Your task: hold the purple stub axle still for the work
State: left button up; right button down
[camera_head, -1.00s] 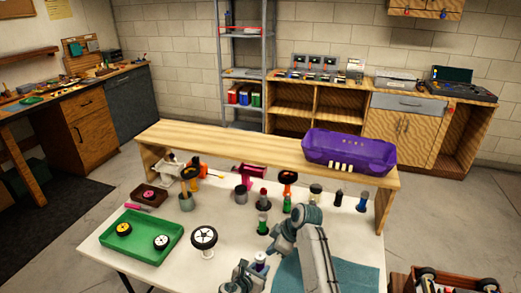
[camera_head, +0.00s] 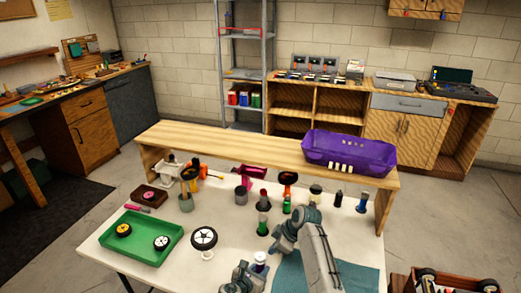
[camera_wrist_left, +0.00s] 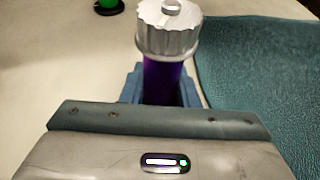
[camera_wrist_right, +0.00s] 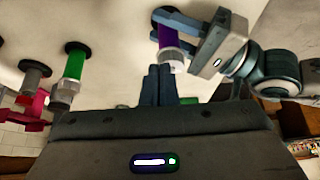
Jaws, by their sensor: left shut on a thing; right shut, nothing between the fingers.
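The purple stub axle (camera_wrist_left: 163,80) stands upright in the left wrist view, with a ridged silver cap (camera_wrist_left: 168,28) on its top. My left gripper (camera_wrist_left: 162,88) is shut around its purple body. In the head view the capped axle (camera_head: 260,259) shows at the bottom, beside my left gripper (camera_head: 245,275). In the right wrist view the axle (camera_wrist_right: 167,38) is at the top, held in my left gripper's fingers. My right gripper (camera_wrist_right: 158,85) is shut and empty, apart from the axle; its fingertips are not clear in the head view.
A green tray (camera_head: 145,238) with wheels lies at the left of the white table, near a loose wheel (camera_head: 204,238). Several coloured pieces, including a green one (camera_head: 263,220), stand behind my grippers. A teal mat (camera_head: 355,275) lies to the right. A purple tub (camera_head: 350,152) sits on the raised shelf.

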pick_arm(q)
jog(key=shift+s+f, duration=0.15)
jog(key=shift+f, duration=0.05)
pick_arm(e)
jog(key=shift+f, duration=1.45)
jog(key=shift+a, duration=0.35)
jog(key=shift+s, duration=0.25)
jog(key=shift+s+a, duration=0.25)
jog(key=shift+s, duration=0.45)
jog(key=shift+s+a, duration=0.1)
jog(key=shift+s, duration=0.05)
notch_tip(320, 180, up, 6)
jog(key=shift+s+d, duration=0.15)
jog(key=shift+d, duration=0.3)
